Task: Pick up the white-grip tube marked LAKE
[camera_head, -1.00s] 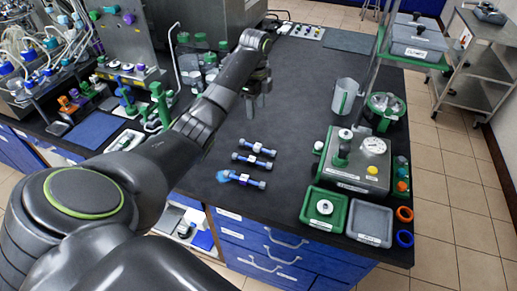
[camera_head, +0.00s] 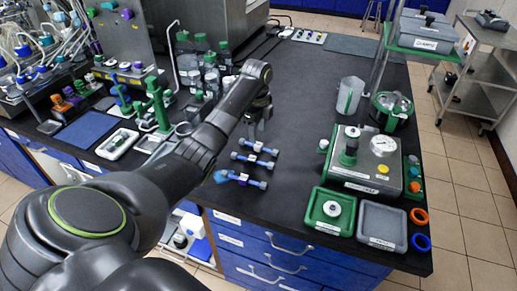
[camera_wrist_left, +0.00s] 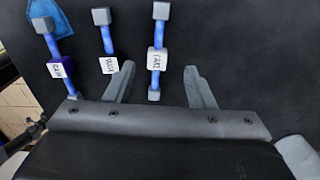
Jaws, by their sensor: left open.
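Three blue tubes with grey end caps lie side by side on the dark bench. The LAKE tube has a white grip (camera_wrist_left: 156,60) and is the rightmost in the left wrist view; in the head view it appears to be the farthest tube (camera_head: 258,147). The middle tube (camera_wrist_left: 106,40) has a white label I cannot read surely. The third tube (camera_wrist_left: 60,66) has a purple grip and a label that seems to read RAIN. My left gripper (camera_head: 257,126) is open and empty, just above the LAKE tube; its fingers (camera_wrist_left: 160,74) appear either side of it. My right gripper is not in view.
A blue patch (camera_head: 221,176) lies by the nearest tube. To the right are a metal device with a gauge (camera_head: 366,165), a green tray (camera_head: 313,215) and a grey tray (camera_head: 382,226). A clear jug (camera_head: 349,96) stands behind. Green-capped bottles stand left of my arm.

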